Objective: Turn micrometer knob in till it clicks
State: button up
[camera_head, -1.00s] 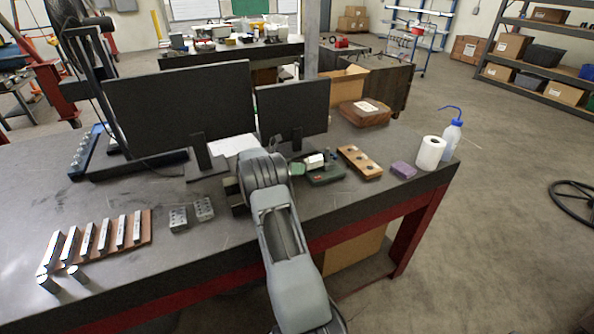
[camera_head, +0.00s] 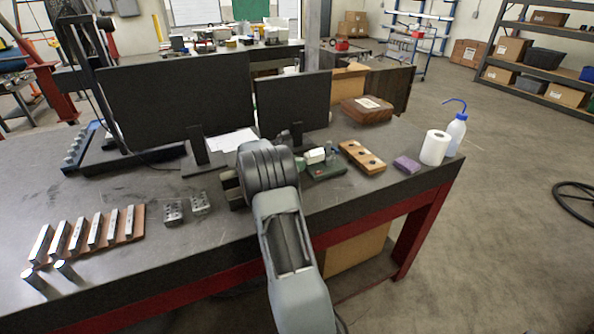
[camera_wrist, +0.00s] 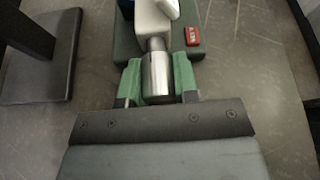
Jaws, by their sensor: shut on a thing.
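The micrometer (camera_head: 315,156) sits in its dark green stand (camera_head: 327,172) on the bench, to the right of my wrist. In the wrist view its pale frame (camera_wrist: 155,18) is at the top, and its silver knob (camera_wrist: 154,78) points down towards my gripper. My gripper (camera_wrist: 158,74) has its green fingers on either side of the silver knob, shut on it. The stand (camera_wrist: 124,45) with a red label (camera_wrist: 193,35) lies beyond the fingers. In the head view my wrist hides most of the gripper, and the far end of the knob is hidden by my gripper body.
Two monitors (camera_head: 178,97) stand behind my arm. A wooden block with holes (camera_head: 361,157), a purple block (camera_head: 407,165), a paper roll (camera_head: 434,148) and a wash bottle (camera_head: 456,132) are to the right. Metal blocks (camera_head: 198,203) lie to the left. The bench's front edge is under my arm.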

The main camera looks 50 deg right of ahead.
jog(key=m+t+b, duration=0.1)
jog(key=b, duration=0.2)
jog(key=m+t+h+b, duration=0.1)
jog(key=m+b, duration=0.1)
jog(key=b, duration=0.1)
jog(key=shift+w+f, duration=0.15)
jog(key=shift+f, duration=0.2)
jog(key=m+t+b, duration=0.1)
jog(key=b, duration=0.3)
jog(key=m+t+h+b, duration=0.1)
jog(key=m+b, duration=0.1)
jog(key=b, duration=0.2)
jog(key=shift+w+d, duration=0.1)
jog(key=shift+w, duration=0.05)
jog(key=m+t+h+b, duration=0.1)
jog(key=m+b, duration=0.1)
jog(key=b, duration=0.4)
jog(key=shift+r+m, duration=0.1)
jog(key=shift+m, duration=0.2)
jog(key=m+b, duration=0.1)
jog(key=b, duration=0.3)
jog(key=shift+r+m+t+h, duration=0.3)
jog(key=shift+r+m+h, duration=0.1)
jog(key=shift+w+r, duration=0.1)
jog(key=o, duration=0.9)
